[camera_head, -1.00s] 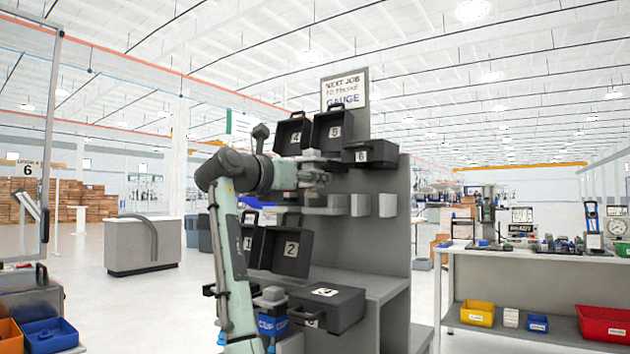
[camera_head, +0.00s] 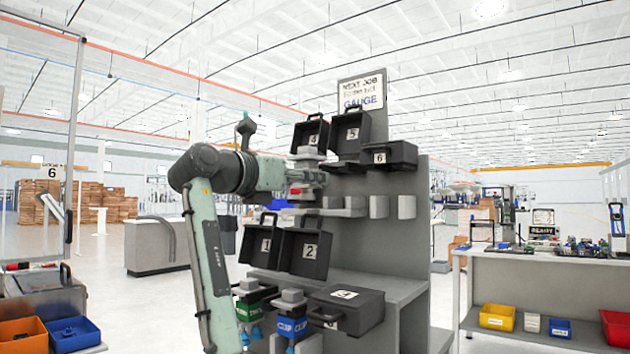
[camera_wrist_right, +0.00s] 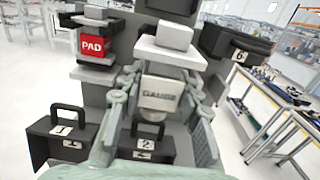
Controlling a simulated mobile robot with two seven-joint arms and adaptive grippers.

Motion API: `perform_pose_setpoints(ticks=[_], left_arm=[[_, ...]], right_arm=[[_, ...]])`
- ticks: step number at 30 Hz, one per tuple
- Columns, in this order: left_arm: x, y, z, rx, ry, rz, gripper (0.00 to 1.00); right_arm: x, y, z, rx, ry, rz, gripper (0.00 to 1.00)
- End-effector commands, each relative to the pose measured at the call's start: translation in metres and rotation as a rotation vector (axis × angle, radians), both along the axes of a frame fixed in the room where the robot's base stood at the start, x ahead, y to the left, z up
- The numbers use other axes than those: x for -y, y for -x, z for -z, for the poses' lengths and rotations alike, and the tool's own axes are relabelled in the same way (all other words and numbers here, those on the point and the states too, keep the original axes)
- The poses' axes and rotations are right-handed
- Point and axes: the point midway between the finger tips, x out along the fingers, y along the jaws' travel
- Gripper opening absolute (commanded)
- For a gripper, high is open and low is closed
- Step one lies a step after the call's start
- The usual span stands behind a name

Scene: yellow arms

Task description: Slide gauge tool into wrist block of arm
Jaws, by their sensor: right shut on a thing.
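The gauge tool (camera_wrist_right: 158,95) is a pale block with the word GAUGE on its face and white plates stacked on top. My right gripper (camera_wrist_right: 160,80) is shut on it, one pale green finger on each side. In the head view the right gripper (camera_head: 303,178) is in front of the rack, at the level of its grey holder row. The tool is small there, with its stacked top (camera_head: 308,154) just above the gripper. I cannot make out a wrist block. My left gripper is not in view.
The grey rack (camera_head: 410,245) carries numbered black cases and a grey holder row (camera_head: 378,207). A red PAD tool (camera_wrist_right: 92,47) stands left of the gauge tool. Blue CUP (camera_head: 291,327) and green (camera_head: 251,312) tools hang lower. A workbench (camera_head: 520,260) is at the right.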

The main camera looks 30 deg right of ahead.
Motion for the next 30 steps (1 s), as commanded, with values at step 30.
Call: perform_pose_setpoints(ticks=[30], left_arm=[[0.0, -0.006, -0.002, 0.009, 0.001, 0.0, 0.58]], right_arm=[[-0.095, 0.04, -0.021, 0.002, 0.001, 0.0, 0.0]])
